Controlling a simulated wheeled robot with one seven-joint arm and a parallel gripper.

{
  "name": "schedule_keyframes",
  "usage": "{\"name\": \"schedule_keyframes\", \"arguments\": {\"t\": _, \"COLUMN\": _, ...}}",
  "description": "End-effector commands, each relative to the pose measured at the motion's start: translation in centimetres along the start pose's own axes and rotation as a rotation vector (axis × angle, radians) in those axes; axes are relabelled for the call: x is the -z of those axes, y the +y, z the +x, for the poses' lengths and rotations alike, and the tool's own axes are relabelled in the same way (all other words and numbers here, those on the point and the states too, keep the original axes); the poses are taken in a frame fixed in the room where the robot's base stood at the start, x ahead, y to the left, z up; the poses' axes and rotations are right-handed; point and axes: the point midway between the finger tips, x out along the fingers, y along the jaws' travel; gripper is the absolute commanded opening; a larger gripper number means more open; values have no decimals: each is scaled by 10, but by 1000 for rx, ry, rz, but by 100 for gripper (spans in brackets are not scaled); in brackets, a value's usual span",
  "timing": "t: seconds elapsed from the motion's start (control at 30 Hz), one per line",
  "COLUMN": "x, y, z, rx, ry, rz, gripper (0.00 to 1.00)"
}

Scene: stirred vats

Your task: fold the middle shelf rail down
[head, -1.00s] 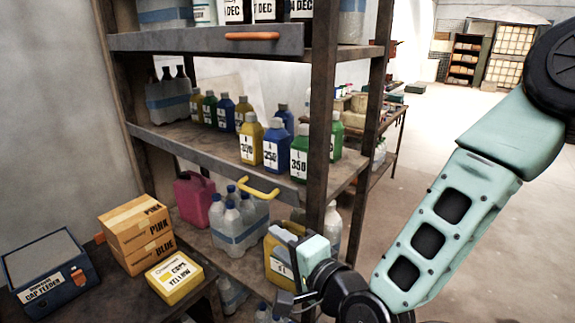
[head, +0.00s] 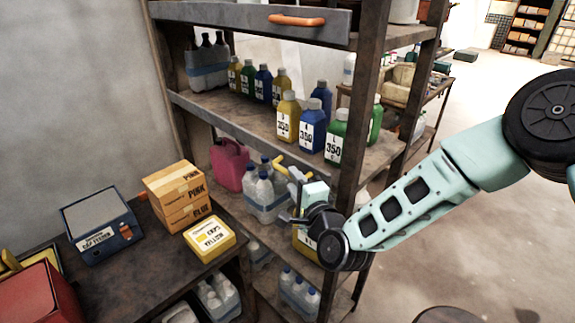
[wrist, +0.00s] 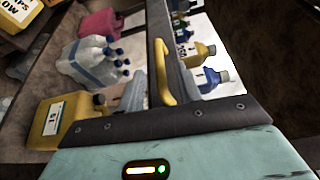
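The middle shelf rail (head: 225,123) is a grey metal strip along the front edge of the middle shelf, with a yellow handle (head: 280,161) near its right end. In the wrist view the rail (wrist: 155,27) runs up the picture and the yellow handle (wrist: 164,72) stands out from it. My gripper (head: 292,193) is close to the handle, partly covering it in the head view. In the wrist view the grey fingers of my gripper (wrist: 161,90) are apart, with the handle's near end around the gap between them. No grip on it shows.
The upper rail (head: 230,15) has an orange handle (head: 297,20). Bottles (head: 312,125) stand on the middle shelf. A pink jug (head: 229,165) and bottled packs (head: 264,194) stand below. A table (head: 150,245) with boxes is at left; open floor (head: 470,220) lies right.

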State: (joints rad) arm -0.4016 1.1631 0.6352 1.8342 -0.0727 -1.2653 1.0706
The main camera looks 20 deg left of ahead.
Motion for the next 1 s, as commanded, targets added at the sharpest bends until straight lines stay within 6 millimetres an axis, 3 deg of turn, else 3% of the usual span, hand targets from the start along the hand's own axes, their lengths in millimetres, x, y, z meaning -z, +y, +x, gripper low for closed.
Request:
{"name": "schedule_keyframes", "arguments": {"t": 0.1, "x": -1, "y": -3, "z": 20, "rx": 1, "ry": 1, "rz": 0, "gripper": 34}}
{"name": "schedule_keyframes", "arguments": {"t": 0.3, "x": 0, "y": -1, "z": 40, "rx": 0, "ry": 0, "rz": -1, "gripper": 34}}
{"name": "schedule_keyframes", "arguments": {"t": 0.73, "x": 0, "y": 0, "z": 47, "rx": -1, "ry": -1, "rz": -1, "gripper": 34}}
{"name": "schedule_keyframes", "arguments": {"t": 0.87, "x": 0, "y": 0, "z": 47, "rx": 0, "ry": 0, "rz": -1, "gripper": 0}}
{"name": "schedule_keyframes", "arguments": {"t": 1.0, "x": 0, "y": 0, "z": 47, "rx": 0, "ry": 0, "rz": -1, "gripper": 0}}
